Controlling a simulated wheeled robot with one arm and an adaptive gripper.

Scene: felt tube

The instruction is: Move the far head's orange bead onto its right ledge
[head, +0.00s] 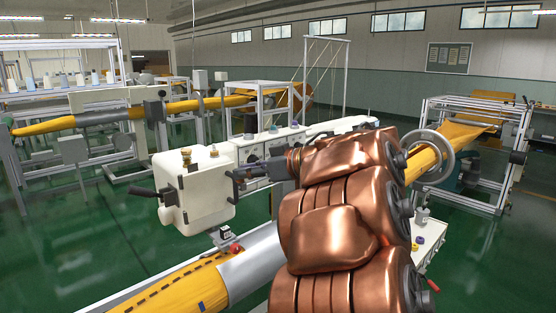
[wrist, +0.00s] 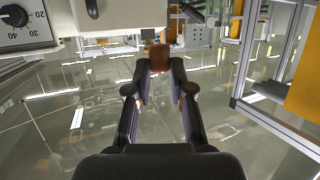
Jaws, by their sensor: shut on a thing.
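A white machine head (head: 195,198) stands left of my copper arm in the head view, with dark handles and small brass-coloured knobs on top. My gripper (head: 238,178) shows dark and small at that head's right side. In the wrist view my gripper (wrist: 160,66) is shut on a brownish-orange bead (wrist: 158,56), held between its fingertips in the air. The bead cannot be made out in the head view. White machine parts with a numbered dial (wrist: 15,16) are at the wrist view's upper left. I cannot clearly make out the right ledge.
A yellow felt tube with a grey sleeve (head: 255,266) runs below the head, with a small black-and-white device (head: 224,233) by it. A metal frame (wrist: 243,60) stands right in the wrist view. Green floor (head: 90,255) is open at left.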

